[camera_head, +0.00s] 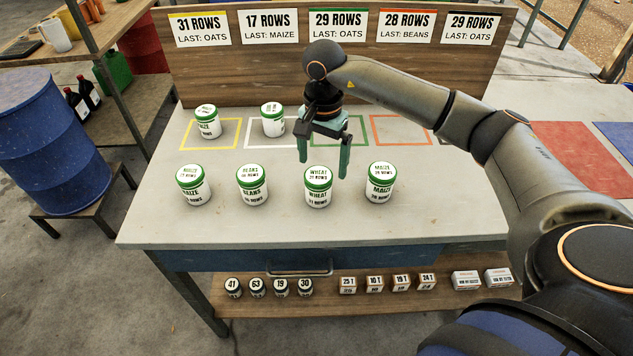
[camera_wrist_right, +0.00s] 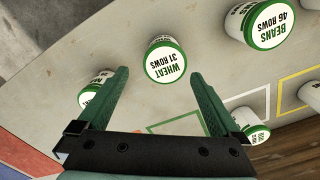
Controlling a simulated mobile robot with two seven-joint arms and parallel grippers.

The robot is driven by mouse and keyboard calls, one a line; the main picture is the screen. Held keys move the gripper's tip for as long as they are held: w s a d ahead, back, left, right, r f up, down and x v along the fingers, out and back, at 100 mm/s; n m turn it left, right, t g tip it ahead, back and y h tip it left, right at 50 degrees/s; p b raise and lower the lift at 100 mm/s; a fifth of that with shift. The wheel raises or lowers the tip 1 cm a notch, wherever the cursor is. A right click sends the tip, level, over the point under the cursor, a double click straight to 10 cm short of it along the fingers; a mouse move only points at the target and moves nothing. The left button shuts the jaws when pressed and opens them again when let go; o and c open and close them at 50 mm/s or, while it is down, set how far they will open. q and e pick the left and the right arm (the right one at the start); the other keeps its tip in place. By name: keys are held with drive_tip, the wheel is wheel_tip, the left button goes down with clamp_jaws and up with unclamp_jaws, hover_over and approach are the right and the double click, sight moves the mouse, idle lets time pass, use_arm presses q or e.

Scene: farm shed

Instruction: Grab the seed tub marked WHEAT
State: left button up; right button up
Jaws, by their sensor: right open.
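The seed tub marked WHEAT (camera_head: 318,187) is white with a green-rimmed lid and stands upright in the front row on the table, between the BEANS tub (camera_head: 252,185) and a MAIZE tub (camera_head: 380,182). My right gripper (camera_head: 323,169) is open and empty, above and behind the WHEAT tub, fingers pointing down. In the right wrist view the WHEAT tub (camera_wrist_right: 166,60) lies beyond the fingertips, roughly centred between them and apart from them. Its lid reads WHEAT 31 ROWS. My left gripper is not in view.
Another MAIZE tub (camera_head: 193,185) stands at the front left. Two tubs stand in the yellow (camera_head: 208,122) and white (camera_head: 272,120) outlined squares behind. A signboard (camera_head: 340,65) rises at the back. A lower shelf (camera_head: 415,293) holds small tubs and boxes.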

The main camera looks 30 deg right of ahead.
sight(319, 174)
drive_tip(key=f, duration=0.5)
drive_tip(key=f+p, duration=0.1)
drive_tip(key=f, duration=0.2)
drive_tip(key=shift+w+a, duration=0.2)
drive_tip(key=shift+a, duration=0.1)
drive_tip(key=shift+r, duration=0.1)
drive_tip(key=c, duration=1.3)
drive_tip(key=shift+c, duration=0.5)
drive_tip(key=shift+r, duration=0.15)
